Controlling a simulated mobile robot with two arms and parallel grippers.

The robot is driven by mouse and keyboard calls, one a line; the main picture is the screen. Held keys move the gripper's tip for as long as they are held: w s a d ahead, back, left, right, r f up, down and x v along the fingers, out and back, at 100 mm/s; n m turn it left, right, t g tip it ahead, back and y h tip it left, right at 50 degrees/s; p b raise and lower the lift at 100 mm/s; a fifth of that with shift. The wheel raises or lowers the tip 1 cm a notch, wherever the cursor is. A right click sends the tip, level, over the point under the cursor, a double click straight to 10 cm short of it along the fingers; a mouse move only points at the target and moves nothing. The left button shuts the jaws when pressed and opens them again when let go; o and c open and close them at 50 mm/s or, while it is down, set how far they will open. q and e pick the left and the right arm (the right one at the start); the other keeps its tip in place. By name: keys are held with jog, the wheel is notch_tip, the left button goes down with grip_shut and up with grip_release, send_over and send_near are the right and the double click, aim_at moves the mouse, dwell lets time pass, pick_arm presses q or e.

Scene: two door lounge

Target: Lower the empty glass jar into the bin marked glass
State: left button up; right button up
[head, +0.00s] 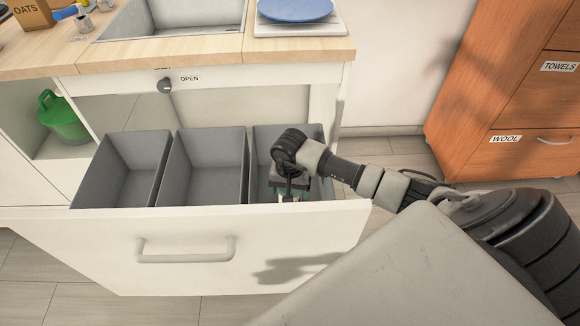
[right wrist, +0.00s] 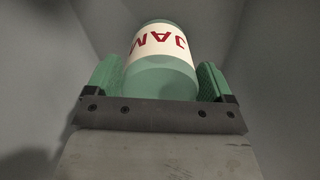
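The glass jar (right wrist: 163,66) is green with a cream label and red letters reading JAM. In the right wrist view it sits between the two green finger pads of my right gripper (right wrist: 160,84), which appear to touch it on both sides. In the head view my right gripper (head: 289,192) reaches down into the right-hand grey bin (head: 262,152) of the open drawer. Grey bin walls (right wrist: 268,60) surround the jar in the wrist view. I cannot see whether the jar touches the bin floor. No marking on the bins is readable. My left gripper is out of view.
The middle bin (head: 203,165) and left bin (head: 125,170) look empty. The drawer front (head: 190,245) has a handle. The worktop (head: 190,58) overhangs behind, with a knob (head: 166,86) marked OPEN. A wooden cabinet (head: 500,90) stands right.

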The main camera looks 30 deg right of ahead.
jog(key=shift+o, duration=1.3)
jog(key=shift+r, duration=0.35)
notch_tip(320, 180, up, 10)
jog(key=shift+f+p, duration=0.15)
jog(key=shift+p, duration=0.6)
jog(key=shift+r, duration=0.4)
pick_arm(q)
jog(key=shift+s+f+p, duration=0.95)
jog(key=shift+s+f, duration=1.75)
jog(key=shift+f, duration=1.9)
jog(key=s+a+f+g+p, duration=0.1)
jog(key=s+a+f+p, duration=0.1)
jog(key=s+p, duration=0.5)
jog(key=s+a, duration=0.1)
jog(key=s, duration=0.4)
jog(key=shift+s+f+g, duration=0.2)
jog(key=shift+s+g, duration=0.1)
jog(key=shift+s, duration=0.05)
pick_arm(e)
notch_tip(320, 180, up, 15)
jog(key=s+a, duration=0.1)
jog(key=shift+s+f, duration=0.2)
jog(key=shift+s, duration=0.15)
